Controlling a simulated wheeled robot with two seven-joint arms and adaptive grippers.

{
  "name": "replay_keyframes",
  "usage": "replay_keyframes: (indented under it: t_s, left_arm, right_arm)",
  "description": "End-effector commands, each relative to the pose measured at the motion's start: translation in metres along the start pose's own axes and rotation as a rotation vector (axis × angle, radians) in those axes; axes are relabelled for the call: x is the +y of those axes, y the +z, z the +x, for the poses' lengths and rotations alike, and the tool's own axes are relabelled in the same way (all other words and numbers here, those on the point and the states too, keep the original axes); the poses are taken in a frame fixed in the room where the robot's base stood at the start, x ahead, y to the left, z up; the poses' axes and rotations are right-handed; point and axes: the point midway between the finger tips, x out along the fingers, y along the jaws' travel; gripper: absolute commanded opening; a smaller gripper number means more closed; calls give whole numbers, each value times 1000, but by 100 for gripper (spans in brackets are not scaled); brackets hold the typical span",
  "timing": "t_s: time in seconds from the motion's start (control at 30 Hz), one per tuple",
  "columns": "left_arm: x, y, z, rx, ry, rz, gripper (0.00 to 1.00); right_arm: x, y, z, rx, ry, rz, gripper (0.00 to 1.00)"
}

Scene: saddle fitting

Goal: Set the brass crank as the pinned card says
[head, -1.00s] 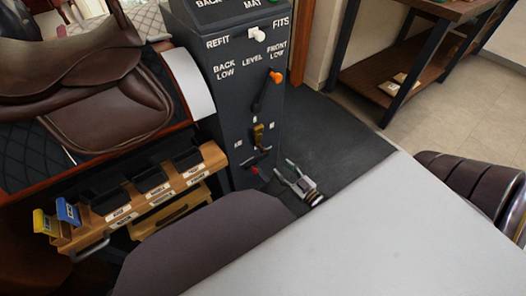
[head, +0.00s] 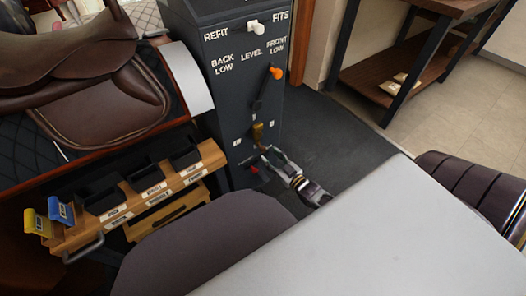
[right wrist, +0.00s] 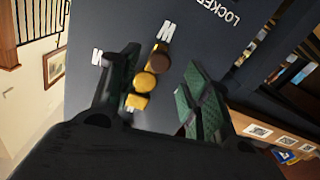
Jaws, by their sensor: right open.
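The brass crank (head: 257,133) is on the lower front of the dark grey cabinet (head: 235,110), pointing up, with small white letter marks around it. In the right wrist view the crank (right wrist: 148,82) shows as a brown knob and yellow brass parts. My right gripper (head: 267,158) is open just below and in front of the crank in the head view. In the right wrist view its fingers (right wrist: 160,95) stand on either side of the crank, with gaps; I cannot tell whether either touches. My left gripper is not in view. I cannot make out a pinned card.
An orange-tipped lever (head: 276,73) and a white switch (head: 255,27) sit higher on the cabinet. A red-tipped dark part (head: 254,169) is low, close to my gripper. A wooden rack of black bins (head: 150,190) and a brown saddle (head: 95,75) stand left. Dark mat floor lies right.

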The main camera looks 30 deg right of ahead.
Motion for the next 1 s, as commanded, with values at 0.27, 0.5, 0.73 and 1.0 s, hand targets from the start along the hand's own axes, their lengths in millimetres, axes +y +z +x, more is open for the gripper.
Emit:
replay_keyframes:
  t_s: [0.27,0.5,0.73,1.0]
  left_arm:
    - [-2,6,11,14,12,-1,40]
    - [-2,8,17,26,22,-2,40]
    - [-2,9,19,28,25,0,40]
    - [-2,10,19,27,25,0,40]
  right_arm:
    - [0,1,31,2,0,-1,47]
    - [0,1,51,0,-1,0,47]
    - [0,0,59,0,-1,0,47]
    - [0,0,59,0,-1,0,47]
